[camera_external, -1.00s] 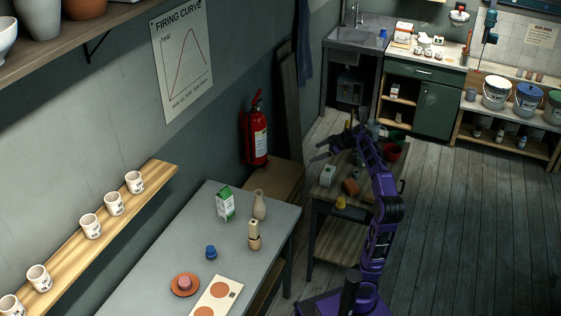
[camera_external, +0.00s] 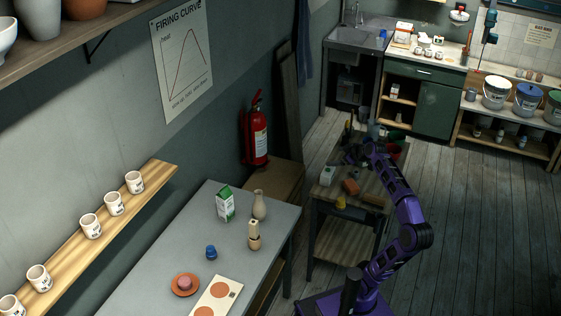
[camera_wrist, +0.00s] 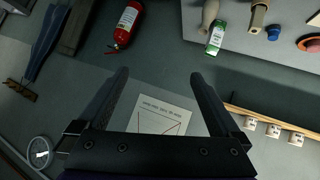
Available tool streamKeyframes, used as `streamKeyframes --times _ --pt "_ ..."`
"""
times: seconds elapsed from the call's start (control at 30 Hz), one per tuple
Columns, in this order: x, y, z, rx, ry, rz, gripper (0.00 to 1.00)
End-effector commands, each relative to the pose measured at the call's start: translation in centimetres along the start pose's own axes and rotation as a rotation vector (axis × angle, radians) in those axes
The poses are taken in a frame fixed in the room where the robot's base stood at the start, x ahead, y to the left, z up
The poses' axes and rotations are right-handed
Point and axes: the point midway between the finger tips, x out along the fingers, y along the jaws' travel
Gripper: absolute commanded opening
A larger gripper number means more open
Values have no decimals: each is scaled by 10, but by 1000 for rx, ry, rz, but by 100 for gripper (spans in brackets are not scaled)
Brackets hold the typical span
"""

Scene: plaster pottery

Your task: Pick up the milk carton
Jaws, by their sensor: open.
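The milk carton (camera_external: 225,204), white with green, stands upright on the grey table, close to a beige vase. It also shows at the upper right of the wrist view (camera_wrist: 215,38), beyond the right finger and apart from it. My gripper (camera_wrist: 160,77) is open, with nothing between its two dark fingers. In the external view my gripper is up over the small wooden cart, right of the carton and well away from it. Its fingers are hard to make out there.
On the grey table (camera_external: 190,232) are the vase (camera_external: 259,206), a wooden tool (camera_external: 254,236), a blue object (camera_external: 211,252), a terracotta dish (camera_external: 173,291) and a patterned board (camera_external: 206,307). A fire extinguisher (camera_external: 256,137) hangs behind. A mug shelf (camera_external: 62,254) runs along the wall.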

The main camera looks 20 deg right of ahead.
Motion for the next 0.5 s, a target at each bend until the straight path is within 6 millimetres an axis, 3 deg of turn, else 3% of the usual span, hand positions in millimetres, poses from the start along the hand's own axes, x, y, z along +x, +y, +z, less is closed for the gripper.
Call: streamKeyframes --times 0.03,0.23,0.5 --pt "290 -81 184 -30 -732 -196 100" --pt "301 -109 140 64 -545 -125 100" --pt "295 -135 84 139 -346 -72 100"
